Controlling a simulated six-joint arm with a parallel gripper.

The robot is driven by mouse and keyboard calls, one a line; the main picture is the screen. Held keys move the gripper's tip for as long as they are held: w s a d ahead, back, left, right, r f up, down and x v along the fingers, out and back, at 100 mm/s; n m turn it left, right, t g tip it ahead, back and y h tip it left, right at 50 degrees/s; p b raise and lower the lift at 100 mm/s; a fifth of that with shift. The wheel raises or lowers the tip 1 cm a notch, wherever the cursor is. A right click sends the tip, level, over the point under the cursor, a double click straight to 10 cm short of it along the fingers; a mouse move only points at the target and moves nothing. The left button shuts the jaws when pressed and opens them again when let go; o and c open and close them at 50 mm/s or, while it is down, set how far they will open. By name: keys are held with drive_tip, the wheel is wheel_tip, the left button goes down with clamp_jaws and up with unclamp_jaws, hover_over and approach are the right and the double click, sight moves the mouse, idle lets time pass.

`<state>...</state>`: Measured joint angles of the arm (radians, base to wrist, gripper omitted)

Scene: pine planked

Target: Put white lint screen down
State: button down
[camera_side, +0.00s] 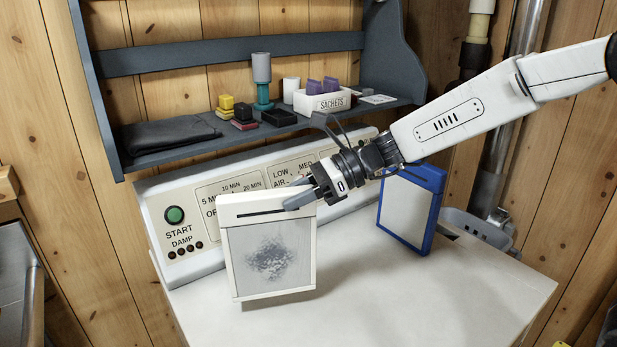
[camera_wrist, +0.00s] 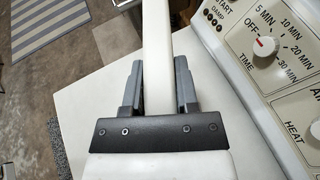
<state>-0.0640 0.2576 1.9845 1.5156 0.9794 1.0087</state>
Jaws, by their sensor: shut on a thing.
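The white lint screen (camera_side: 268,258) hangs upright from my gripper (camera_side: 303,196) in the side view, over the left part of the white dryer top (camera_side: 420,295). A grey lint patch shows on its mesh. My gripper is shut on its top edge near the right corner. In the wrist view the white lint screen (camera_wrist: 157,45) runs between the two grey fingers of my gripper (camera_wrist: 158,88). I cannot tell whether its lower edge touches the dryer top. A blue-framed screen (camera_side: 433,213) stands upright at the back right of the dryer top.
The control panel (camera_side: 163,238) with knobs rises behind the white screen. Above it is a grey shelf (camera_side: 180,150) holding a sachets box (camera_side: 322,103), a folded dark cloth (camera_side: 165,133) and small items. The front middle and right of the dryer top are clear.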

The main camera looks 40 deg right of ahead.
sight(298, 210)
drive_tip(key=shift+w+a+f, duration=0.1)
drive_tip(key=shift+w+f, duration=0.2)
drive_tip(key=shift+f, duration=1.6)
drive_tip(key=shift+c, duration=1.8)
unclamp_jaws()
drive_tip(key=shift+s+d+r, duration=0.2)
drive_tip(key=shift+d+r, duration=0.1)
drive_tip(key=shift+d, duration=0.15)
drive_tip(key=v, duration=1.1)
